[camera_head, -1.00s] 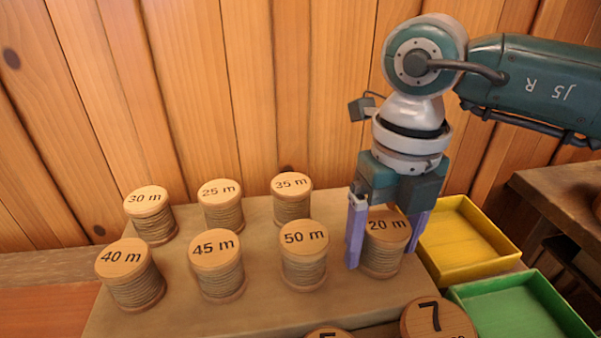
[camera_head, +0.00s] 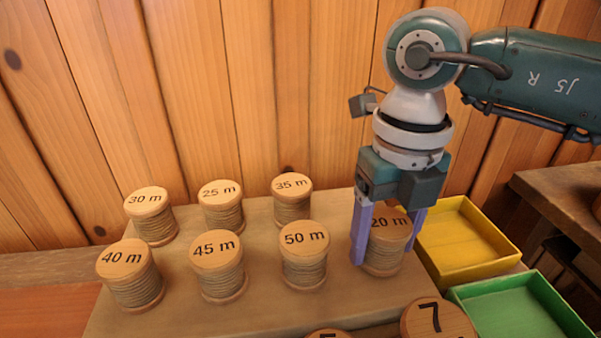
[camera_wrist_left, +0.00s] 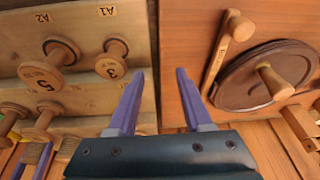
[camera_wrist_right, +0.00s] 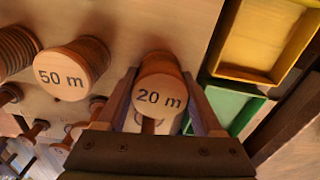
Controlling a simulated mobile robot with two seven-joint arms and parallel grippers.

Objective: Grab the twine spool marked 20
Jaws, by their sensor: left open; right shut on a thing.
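The twine spool marked 20 m (camera_head: 386,248) stands upright at the right end of the front row on the raised board. Its wooden top with the number also shows in the right wrist view (camera_wrist_right: 160,97). My right gripper (camera_head: 388,250) comes down from above and is shut on this spool, one purple finger on each side. My left gripper (camera_wrist_left: 158,75) is open and empty. It shows only in the left wrist view, above a board with spools marked 5 and 3 and a dark round disc.
Spools marked 50 m (camera_head: 304,255), 45 m (camera_head: 219,265) and 40 m (camera_head: 131,275) stand to the left, with 30 m, 25 m and 35 m behind. A yellow tray (camera_head: 468,272) and a green tray (camera_head: 575,318) lie to the right. A wooden wall rises behind.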

